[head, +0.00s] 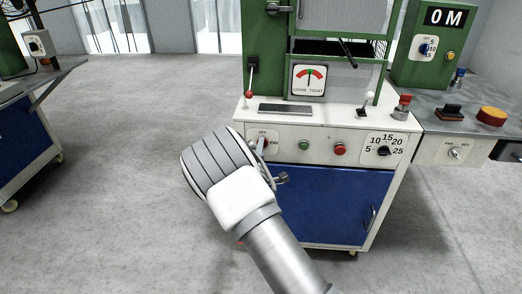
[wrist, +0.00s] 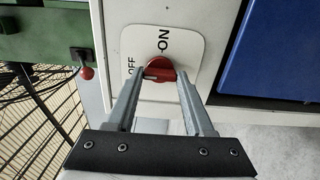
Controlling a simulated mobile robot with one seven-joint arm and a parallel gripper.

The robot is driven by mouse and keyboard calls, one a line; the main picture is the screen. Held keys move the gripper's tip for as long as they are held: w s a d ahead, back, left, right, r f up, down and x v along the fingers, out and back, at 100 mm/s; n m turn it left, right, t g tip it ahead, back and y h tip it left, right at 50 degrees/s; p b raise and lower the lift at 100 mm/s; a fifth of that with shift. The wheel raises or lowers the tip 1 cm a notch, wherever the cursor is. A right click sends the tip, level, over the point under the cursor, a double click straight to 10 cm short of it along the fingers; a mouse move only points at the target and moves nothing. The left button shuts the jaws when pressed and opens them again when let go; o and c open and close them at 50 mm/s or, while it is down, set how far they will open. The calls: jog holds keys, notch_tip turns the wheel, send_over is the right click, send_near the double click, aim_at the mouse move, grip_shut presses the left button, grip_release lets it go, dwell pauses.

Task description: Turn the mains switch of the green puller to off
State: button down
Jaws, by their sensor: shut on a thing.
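The mains switch (wrist: 160,69) is a red rotary knob on a white plate marked OFF and ON. In the wrist view its grip lies roughly crosswise, and a pale mark on it faces the OFF side. My gripper (wrist: 158,72) is shut on the knob, with one finger on each side. In the head view the switch (head: 264,143) is at the left of the green puller's white front panel (head: 322,137), partly hidden by my gripper and wrist. The word ON shows to its right and OFF above it.
Right of the switch are a green button (head: 303,145), a red button (head: 340,149) and a numbered dial (head: 384,151). Red and white levers stand on the ledge above. A blue door (head: 315,200) is below. Open floor (head: 120,170) lies left.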

jog(key=shift+d, duration=0.1)
jog(key=shift+c, duration=1.4)
grip_release()
jog(key=shift+s, duration=0.1)
jog(key=s+p, duration=0.3)
jog(key=s, duration=1.4)
jog(key=shift+s+a+p, duration=0.15)
jog(key=shift+a+p, duration=0.2)
